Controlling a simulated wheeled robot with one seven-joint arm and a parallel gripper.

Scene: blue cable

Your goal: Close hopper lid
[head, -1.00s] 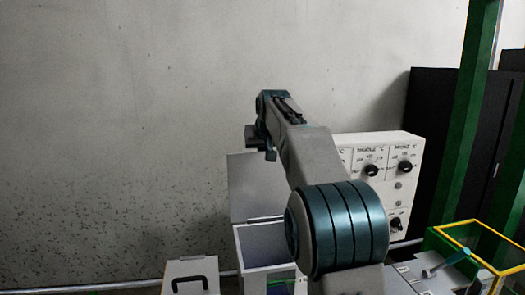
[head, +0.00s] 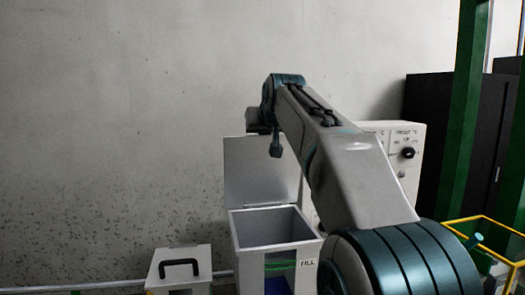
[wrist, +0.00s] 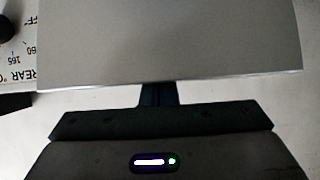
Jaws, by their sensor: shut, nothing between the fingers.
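The hopper (head: 238,240) is a pale open-topped box in the head view, with a dark green-lined opening low on its front. Its flat grey lid (head: 250,172) stands upright at the back edge, open. The lid also fills the upper part of the wrist view (wrist: 165,40). My gripper (head: 275,148) is at the lid's upper right corner in the head view. In the wrist view my shut fingers (wrist: 158,94) reach the lid's near edge and their tips are hidden behind it. I cannot tell whether they touch it. Nothing is held.
A white control panel (head: 408,165) with knobs stands right of the hopper, partly hidden by my arm. A white box with a black handle (head: 180,264) sits at lower left. A yellow-rimmed bin (head: 490,224) and a green post (head: 462,120) are at right.

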